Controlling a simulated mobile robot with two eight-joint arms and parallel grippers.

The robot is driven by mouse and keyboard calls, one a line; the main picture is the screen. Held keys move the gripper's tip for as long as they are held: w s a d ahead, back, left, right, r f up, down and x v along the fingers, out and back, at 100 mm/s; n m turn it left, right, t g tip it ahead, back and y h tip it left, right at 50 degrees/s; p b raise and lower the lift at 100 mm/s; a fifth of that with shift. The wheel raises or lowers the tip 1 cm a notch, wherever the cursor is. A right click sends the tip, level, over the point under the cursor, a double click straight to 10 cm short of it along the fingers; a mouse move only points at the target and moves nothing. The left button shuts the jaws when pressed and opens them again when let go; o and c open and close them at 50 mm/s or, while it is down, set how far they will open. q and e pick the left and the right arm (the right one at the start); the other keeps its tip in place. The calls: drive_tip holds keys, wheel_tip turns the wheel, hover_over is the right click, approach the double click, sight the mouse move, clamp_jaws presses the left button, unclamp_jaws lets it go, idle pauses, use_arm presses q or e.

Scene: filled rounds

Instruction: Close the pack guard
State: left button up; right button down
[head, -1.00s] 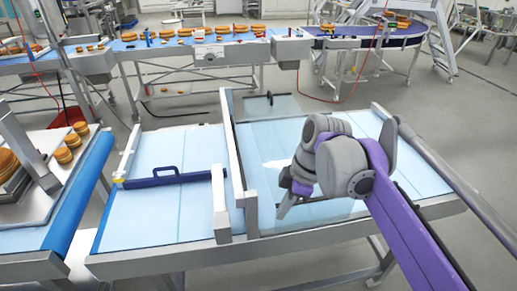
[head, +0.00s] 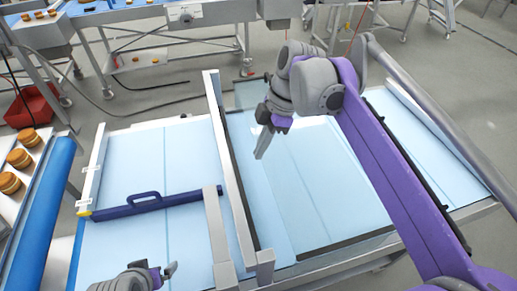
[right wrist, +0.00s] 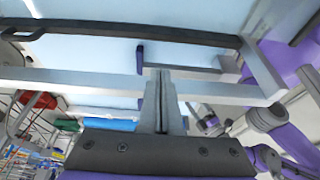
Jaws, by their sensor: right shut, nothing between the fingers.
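A clear panel with a dark edge (head: 345,243) lies over the right half of the pale blue table (head: 330,150); I take it for the pack guard, though its outline is hard to see. A dark blue bar with a loop handle (head: 145,198) and a yellow end lies across the left half. My right gripper (head: 262,152) is shut and empty, pointing down above the table just right of the long upright rail. Its closed fingers also show in the right wrist view (right wrist: 160,95), near grey rails and a dark bar (right wrist: 130,30). My left gripper (head: 168,270) is at the bottom left, partly cut off.
The tall grey rail (head: 222,150) divides the table lengthwise, with a shorter grey post (head: 214,235) beside it. A blue roller (head: 38,215) and a tray with round buns (head: 18,158) stand at the left. A conveyor frame (head: 190,15) runs behind.

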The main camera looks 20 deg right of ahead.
use_arm(q)
drive_tip(key=shift+s+f, duration=0.3)
drive_tip(key=shift+f, duration=0.05)
drive_tip(key=shift+w+r, duration=0.15)
drive_tip(key=shift+r, duration=0.25)
use_arm(e)
wheel_tip(320, 180, down, 9)
drive_tip(key=shift+s+d, duration=0.2)
drive_tip(key=shift+d, duration=0.25)
use_arm(q)
drive_tip(key=shift+w+r+p, duration=0.25)
drive_tip(key=shift+r+p, duration=0.2)
drive_tip(key=shift+r, duration=0.1)
use_arm(e)
drive_tip(key=d, duration=2.3)
drive_tip(key=shift+d, duration=0.15)
use_arm(q)
drive_tip(key=shift+a, duration=0.1)
use_arm(e)
drive_tip(key=shift+d+r, duration=0.1)
drive_tip(key=shift+d, duration=0.3)
